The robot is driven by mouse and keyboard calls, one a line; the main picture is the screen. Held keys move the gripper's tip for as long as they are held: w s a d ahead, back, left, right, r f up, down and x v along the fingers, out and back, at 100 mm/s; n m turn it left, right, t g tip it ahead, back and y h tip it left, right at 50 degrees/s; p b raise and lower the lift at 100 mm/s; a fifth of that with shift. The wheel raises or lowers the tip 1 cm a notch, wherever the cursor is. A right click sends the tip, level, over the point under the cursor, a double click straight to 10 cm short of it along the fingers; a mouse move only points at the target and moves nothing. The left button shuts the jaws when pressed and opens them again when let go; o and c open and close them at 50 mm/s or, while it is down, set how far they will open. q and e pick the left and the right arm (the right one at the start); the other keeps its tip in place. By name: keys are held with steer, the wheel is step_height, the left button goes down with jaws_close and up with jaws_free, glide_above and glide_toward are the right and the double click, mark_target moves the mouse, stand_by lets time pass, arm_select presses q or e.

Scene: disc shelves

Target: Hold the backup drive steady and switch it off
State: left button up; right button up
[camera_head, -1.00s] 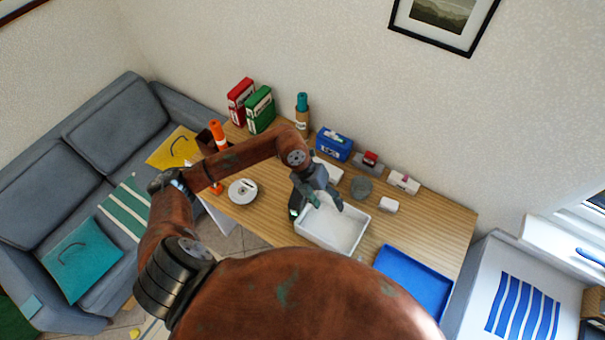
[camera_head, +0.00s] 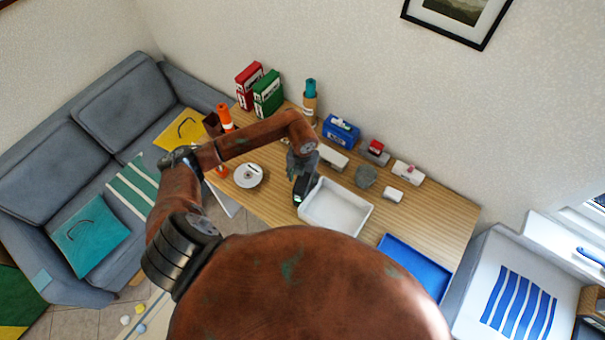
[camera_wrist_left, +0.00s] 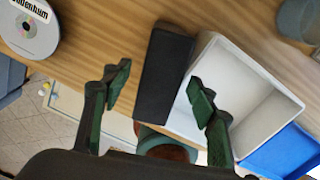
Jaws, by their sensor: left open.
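A plain black box (camera_wrist_left: 165,75) stands on the wooden table against the left side of the white tray (camera_wrist_left: 235,85). It may be the backup drive, but I see no label or switch on it. It also shows, partly covered, in the head view (camera_head: 301,190). My left gripper (camera_wrist_left: 160,88) is open and empty, its two dark green fingers apart on either side of the black box in the wrist view. I cannot tell how far above it they are. In the head view my left gripper (camera_head: 303,168) is over the tray's back left corner. My right gripper is not in view.
A disc (camera_head: 249,175) lies left on the table. A blue tray (camera_head: 415,266) is at the right front. Behind stand a white box (camera_head: 333,158), a grey round pot (camera_head: 366,176), a red-topped item (camera_head: 376,147), a blue box (camera_head: 340,131) and binders (camera_head: 268,93).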

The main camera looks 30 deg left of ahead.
arm_select(q)
steer(key=shift+f, duration=0.15)
steer(key=shift+c, duration=0.3)
jaws_close()
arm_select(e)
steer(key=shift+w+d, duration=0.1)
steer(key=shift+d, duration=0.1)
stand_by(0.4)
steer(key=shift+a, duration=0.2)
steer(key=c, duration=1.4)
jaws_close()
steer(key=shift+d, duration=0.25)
